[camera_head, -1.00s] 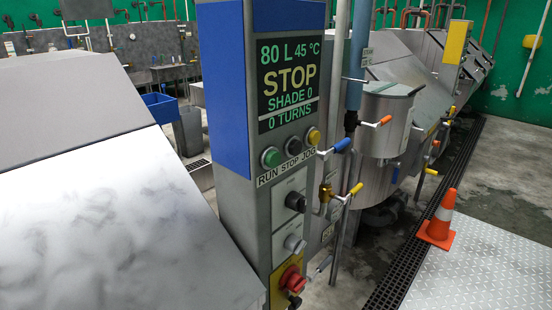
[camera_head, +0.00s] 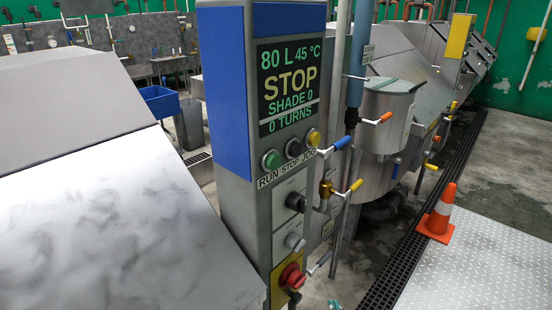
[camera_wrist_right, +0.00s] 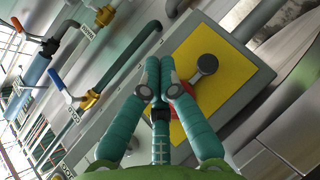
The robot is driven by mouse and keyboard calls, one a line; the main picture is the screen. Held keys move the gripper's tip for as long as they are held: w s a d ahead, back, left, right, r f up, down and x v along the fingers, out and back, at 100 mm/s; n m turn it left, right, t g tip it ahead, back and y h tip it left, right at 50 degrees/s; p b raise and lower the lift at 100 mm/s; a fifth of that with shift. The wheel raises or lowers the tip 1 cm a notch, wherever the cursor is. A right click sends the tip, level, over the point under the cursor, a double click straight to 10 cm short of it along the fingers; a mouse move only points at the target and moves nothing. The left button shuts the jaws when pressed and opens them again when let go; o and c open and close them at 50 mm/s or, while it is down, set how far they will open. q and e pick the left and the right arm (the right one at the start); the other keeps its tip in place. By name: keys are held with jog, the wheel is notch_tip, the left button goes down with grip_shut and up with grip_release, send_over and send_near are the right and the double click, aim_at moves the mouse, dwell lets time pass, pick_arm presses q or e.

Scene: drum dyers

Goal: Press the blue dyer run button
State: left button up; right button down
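The blue dyer's control column has a blue panel (camera_head: 222,90) and a dark screen (camera_head: 289,85) reading "80 L 45 °C, STOP, SHADE 0, 0 TURNS". The green run button (camera_head: 270,159) is at the left of the row below the screen, beside a dark stop button (camera_head: 294,148) and a yellow jog button (camera_head: 313,138). My right gripper shows only as a teal bit (camera_head: 335,304) at the bottom edge, below and right of the button. In the right wrist view its teal fingertips (camera_wrist_right: 160,65) are together and empty, in front of a yellow plate (camera_wrist_right: 198,57). My left gripper is not in view.
A red rotary switch (camera_head: 291,277) sits low on the column. Pipes with a blue-handled valve (camera_head: 342,143) and a yellow-handled valve (camera_head: 356,185) stand just right of it. A slanted metal cover (camera_head: 110,220) fills the left. An orange cone (camera_head: 441,215) stands farther right.

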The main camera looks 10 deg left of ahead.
aim_at(273, 162)
jog(key=w+a+r+n+t+y, duration=0.1)
jog(key=a+r+n+t, duration=0.1)
jog(key=r, duration=0.8)
jog(key=a+r+n+t, duration=0.2)
jog(key=r, duration=0.7)
jog(key=s+r+n+t+y, duration=0.1)
jog(key=s+r+t, duration=0.1)
jog(key=r, duration=0.8)
jog(key=s+a+r+n+t+y+p, duration=0.1)
jog(key=s+r, duration=0.4)
jog(key=r, duration=0.6)
jog(key=shift+n+t, duration=0.8)
jog(key=shift+t, duration=0.2)
jog(key=w+a+b, duration=0.1)
jog(key=w+a, duration=0.4)
jog(key=a, duration=0.2)
jog(key=shift+w+a, duration=0.2)
jog(key=shift+w+a, duration=0.2)
jog(key=shift+a, duration=0.05)
